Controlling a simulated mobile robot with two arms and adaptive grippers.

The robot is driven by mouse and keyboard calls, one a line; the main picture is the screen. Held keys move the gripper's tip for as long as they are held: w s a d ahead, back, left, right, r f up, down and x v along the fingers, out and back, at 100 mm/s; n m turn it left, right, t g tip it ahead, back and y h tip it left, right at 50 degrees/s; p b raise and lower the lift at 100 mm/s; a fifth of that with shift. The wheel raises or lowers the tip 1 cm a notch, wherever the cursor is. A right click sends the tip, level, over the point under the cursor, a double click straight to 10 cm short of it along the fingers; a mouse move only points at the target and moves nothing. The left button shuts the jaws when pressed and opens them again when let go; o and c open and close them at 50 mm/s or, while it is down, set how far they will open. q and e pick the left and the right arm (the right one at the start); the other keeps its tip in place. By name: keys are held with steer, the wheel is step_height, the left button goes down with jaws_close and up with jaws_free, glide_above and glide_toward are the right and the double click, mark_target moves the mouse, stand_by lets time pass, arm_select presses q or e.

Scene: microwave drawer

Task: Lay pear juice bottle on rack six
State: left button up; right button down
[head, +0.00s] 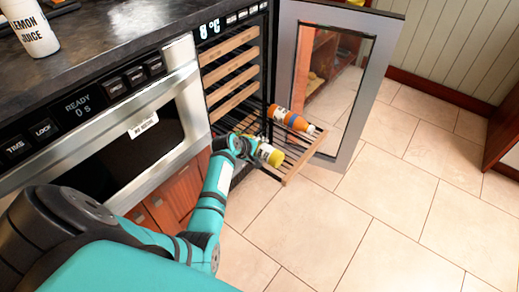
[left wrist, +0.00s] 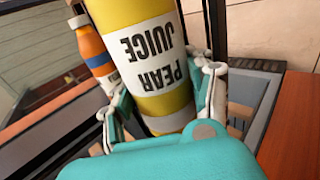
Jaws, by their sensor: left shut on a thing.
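The pear juice bottle (head: 270,155), yellow with a white label, lies on its side at the pulled-out lower rack (head: 291,178) of the open cooler. My left gripper (head: 247,147) is at the bottle's left end, partly hidden behind my wrist. The left wrist view shows its fingers (left wrist: 162,98) shut around the yellow bottle (left wrist: 158,45), whose label reads PEAR JUICE. I cannot tell whether the bottle touches the rack bars. No number shows on the rack. My right gripper is not in view.
An orange bottle (head: 290,118) lies on the same rack, farther back; it also shows in the left wrist view (left wrist: 92,50). Several wooden-fronted racks (head: 230,72) are pushed in above. The cooler door (head: 385,50) stands open. A lemon juice bottle (head: 29,26) stands on the counter.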

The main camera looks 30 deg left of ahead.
arm_select(q)
steer(key=shift+s+d+f, duration=0.2)
steer(key=shift+s+f, duration=0.05)
steer(key=shift+f, duration=0.25)
steer(key=o, duration=1.7)
steer(key=shift+d+f, duration=0.1)
steer(key=shift+f, duration=0.05)
steer(key=shift+c, duration=0.2)
steer(key=shift+f, duration=0.15)
steer(key=w+r+v, duration=0.1)
steer(key=v, duration=1.1)
steer(key=shift+r, duration=0.2)
